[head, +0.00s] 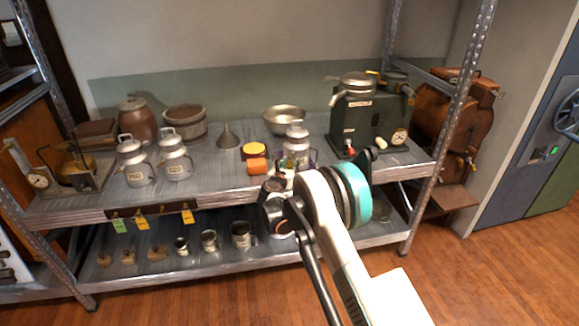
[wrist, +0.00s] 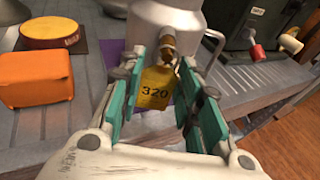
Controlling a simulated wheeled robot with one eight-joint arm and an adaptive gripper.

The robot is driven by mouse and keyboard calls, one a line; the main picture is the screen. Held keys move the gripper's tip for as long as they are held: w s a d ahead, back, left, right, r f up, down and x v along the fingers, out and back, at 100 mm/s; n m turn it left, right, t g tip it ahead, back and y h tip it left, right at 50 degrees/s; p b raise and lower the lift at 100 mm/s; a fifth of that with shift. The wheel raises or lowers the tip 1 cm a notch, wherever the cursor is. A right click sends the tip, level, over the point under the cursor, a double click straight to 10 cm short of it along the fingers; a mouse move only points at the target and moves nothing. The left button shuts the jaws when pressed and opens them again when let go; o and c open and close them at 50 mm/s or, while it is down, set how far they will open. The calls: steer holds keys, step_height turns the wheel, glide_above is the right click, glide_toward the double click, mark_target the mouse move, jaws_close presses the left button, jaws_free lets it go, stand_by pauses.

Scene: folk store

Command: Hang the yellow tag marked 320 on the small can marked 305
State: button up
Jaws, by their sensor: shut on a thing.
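The yellow tag marked 320 (wrist: 155,90) is between the fingers of my gripper (wrist: 163,60), with a brass-coloured fitting at its top. My gripper is shut on it. Right behind it in the wrist view stands a grey metal can (wrist: 165,16); whether the tag touches it I cannot tell. In the head view this can (head: 297,146) stands on the upper shelf, just beyond my gripper (head: 284,182). Its number is not readable, so I cannot tell if it is the 305 can. Two more lidded cans (head: 133,162) (head: 174,157) stand at left, the first seemingly marked 760.
An orange block (wrist: 36,78) and a yellow-topped round tin (wrist: 52,33) stand left of the can. A dark green machine (head: 360,122) stands to its right. Other tags (head: 142,223) hang on the shelf's front edge. Small cups (head: 209,240) stand on the lower shelf.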

stand_by(0.3)
steer(key=o, duration=1.1)
